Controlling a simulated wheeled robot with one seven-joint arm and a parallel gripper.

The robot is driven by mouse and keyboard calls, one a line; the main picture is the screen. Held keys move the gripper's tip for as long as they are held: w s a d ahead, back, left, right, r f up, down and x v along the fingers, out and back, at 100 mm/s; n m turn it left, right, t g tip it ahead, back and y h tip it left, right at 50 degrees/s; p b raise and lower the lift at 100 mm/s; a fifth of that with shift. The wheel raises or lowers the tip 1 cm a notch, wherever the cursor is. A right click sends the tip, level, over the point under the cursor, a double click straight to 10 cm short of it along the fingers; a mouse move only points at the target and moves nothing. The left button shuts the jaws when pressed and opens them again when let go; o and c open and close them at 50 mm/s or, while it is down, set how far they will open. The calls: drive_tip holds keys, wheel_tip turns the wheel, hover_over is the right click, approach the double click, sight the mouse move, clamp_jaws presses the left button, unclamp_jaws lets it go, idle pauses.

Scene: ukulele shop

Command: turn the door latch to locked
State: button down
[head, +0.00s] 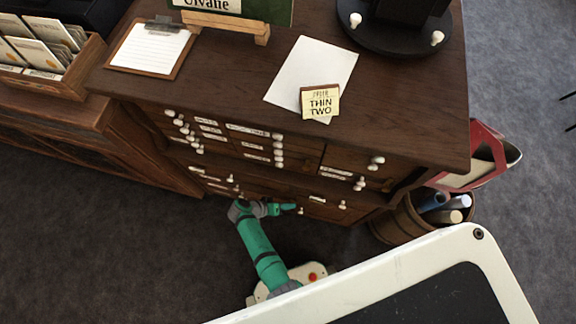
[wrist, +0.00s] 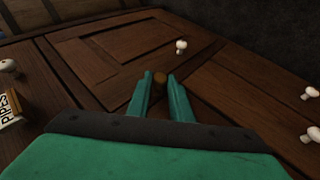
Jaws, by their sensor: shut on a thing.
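The door latch (wrist: 160,77) is a small brown wooden piece at the edge of a dark panelled cabinet door (wrist: 118,48) in the wrist view. My gripper (wrist: 160,82) has its two green fingers on either side of the latch and is shut on it. The fingers hide part of the latch, so its exact angle is hard to tell. A white knob (wrist: 181,45) sits on the door just beyond the fingertips. In the head view my gripper (head: 294,207) is at the low front of the wooden cabinet (head: 225,90), and the latch cannot be made out there.
More white knobs (wrist: 308,93) sit to the right, and a labelled block (wrist: 12,108) is at the left edge. In the head view a wooden bucket (head: 400,222) with rolls stands right of the cabinet. A white-framed panel (head: 400,280) fills the lower right. Grey carpet is open farther right.

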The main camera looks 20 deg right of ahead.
drive_tip(key=shift+w+a+f+n+g+h, duration=0.15)
drive_tip(key=shift+w+g+h, duration=0.1)
drive_tip(key=shift+h, duration=0.35)
drive_tip(key=shift+w+a+n+g+h, duration=0.15)
drive_tip(key=shift+g+h, duration=0.1)
drive_tip(key=shift+h, duration=0.35)
drive_tip(key=shift+f+g+h, duration=0.2)
drive_tip(key=shift+g+h, duration=0.1)
drive_tip(key=shift+h, duration=0.3)
drive_tip(key=shift+s, duration=0.1)
drive_tip(key=c, duration=1.6)
unclamp_jaws()
drive_tip(key=shift+s, duration=0.15)
drive_tip(key=v, duration=1)
drive_tip(key=shift+a+r, duration=0.15)
drive_tip(key=shift+a, duration=0.2)
